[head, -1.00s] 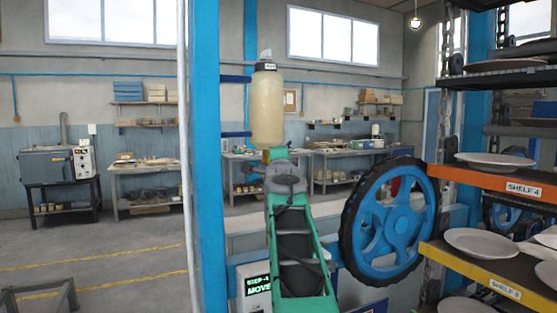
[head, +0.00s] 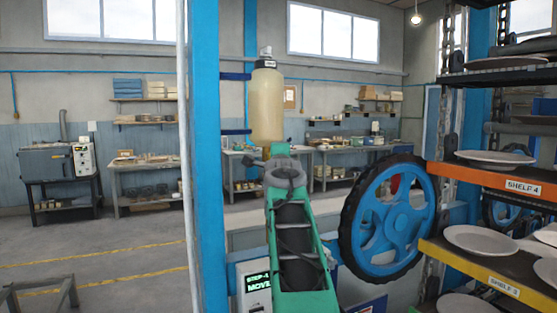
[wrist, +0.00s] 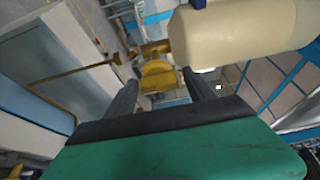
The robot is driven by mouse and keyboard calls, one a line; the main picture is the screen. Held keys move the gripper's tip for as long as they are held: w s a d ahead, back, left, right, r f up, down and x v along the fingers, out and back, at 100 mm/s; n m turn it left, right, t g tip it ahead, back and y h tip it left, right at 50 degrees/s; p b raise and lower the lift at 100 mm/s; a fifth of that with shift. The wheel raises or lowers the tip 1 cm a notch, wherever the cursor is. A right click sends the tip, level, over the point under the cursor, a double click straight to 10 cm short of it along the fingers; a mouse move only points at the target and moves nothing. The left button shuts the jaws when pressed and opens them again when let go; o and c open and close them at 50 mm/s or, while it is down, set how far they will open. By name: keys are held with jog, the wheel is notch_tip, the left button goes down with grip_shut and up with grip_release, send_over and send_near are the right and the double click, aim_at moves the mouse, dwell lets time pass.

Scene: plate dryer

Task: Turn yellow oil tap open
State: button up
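The yellow oil tap (wrist: 158,75) shows in the wrist view below a brass-coloured fitting, beside the pale oil bottle (wrist: 240,28). My gripper (wrist: 160,82) is open. Its two dark fingers point toward the tap, which appears between their tips. I cannot tell whether either finger touches it. In the head view the oil bottle (head: 267,105) hangs upright by the blue post, filled with yellowish oil.
A blue handwheel (head: 390,218) stands right of my arm. The plate rack (head: 500,185) with plates is at far right. A blue post (head: 208,160) rises close on the left. A thin brass rod (wrist: 75,73) runs left of the tap in the wrist view.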

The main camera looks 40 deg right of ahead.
jog(key=shift+s+a+f, duration=0.1)
jog(key=shift+s+a, duration=0.1)
jog(key=b+v, duration=0.3)
jog(key=v, duration=0.4)
jog(key=shift+s+a, duration=0.1)
jog(key=shift+s, duration=0.05)
